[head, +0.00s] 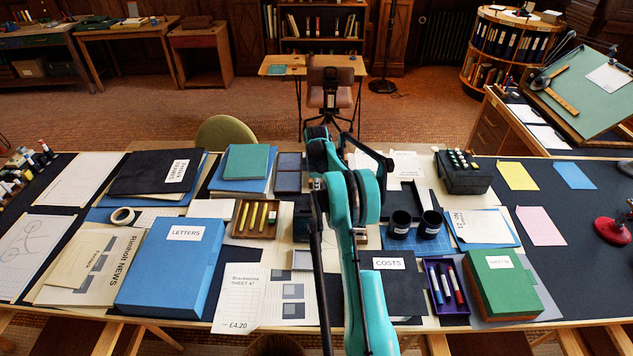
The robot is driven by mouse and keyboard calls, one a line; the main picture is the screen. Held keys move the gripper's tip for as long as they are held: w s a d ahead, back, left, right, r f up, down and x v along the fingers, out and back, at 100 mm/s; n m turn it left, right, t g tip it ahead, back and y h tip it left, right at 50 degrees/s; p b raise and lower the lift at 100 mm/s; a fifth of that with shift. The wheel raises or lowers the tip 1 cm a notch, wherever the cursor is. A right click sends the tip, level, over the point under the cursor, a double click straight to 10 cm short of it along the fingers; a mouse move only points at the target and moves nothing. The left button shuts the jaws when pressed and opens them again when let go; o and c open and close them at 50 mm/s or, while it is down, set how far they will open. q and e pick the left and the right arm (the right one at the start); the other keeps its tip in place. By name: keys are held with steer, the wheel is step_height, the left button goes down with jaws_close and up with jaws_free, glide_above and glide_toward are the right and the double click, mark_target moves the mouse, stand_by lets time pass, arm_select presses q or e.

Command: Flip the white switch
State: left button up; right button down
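I cannot make out a white switch for certain. A black box (463,180) with several small pale pieces in rows on its top stands at the right of the middle of the desk; the pieces are too small to identify. A small pale grey block (302,260) lies beside my arm, left of it. One teal and black arm of mine, seemingly the right, rises from the bottom edge just right of centre and reaches over the middle of the desk. Its black end parts (378,160) overlap its links, so the finger opening is unclear. My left gripper is not in view.
The desk holds a blue LETTERS box (170,267), a pen tray (256,219), two black cups (431,223), a purple marker tray (446,287) and a green box (502,284). A red-based lamp (611,230) stands at the right edge. Dark bare surface shows at right.

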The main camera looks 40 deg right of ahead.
mark_target(316, 199)
steer(key=shift+w+d+f+b, duration=0.1)
steer(key=shift+f+b, duration=0.05)
steer(key=shift+f, duration=0.75)
steer(key=shift+w+d+f+b, duration=0.1)
steer(key=shift+f+b, duration=0.05)
steer(key=shift+f, duration=0.75)
steer(key=shift+w+d+f+b, duration=0.1)
steer(key=shift+w+f+b, duration=0.1)
steer(key=shift+f+b, duration=0.4)
steer(key=shift+w+d, duration=0.1)
steer(key=shift+r, duration=0.15)
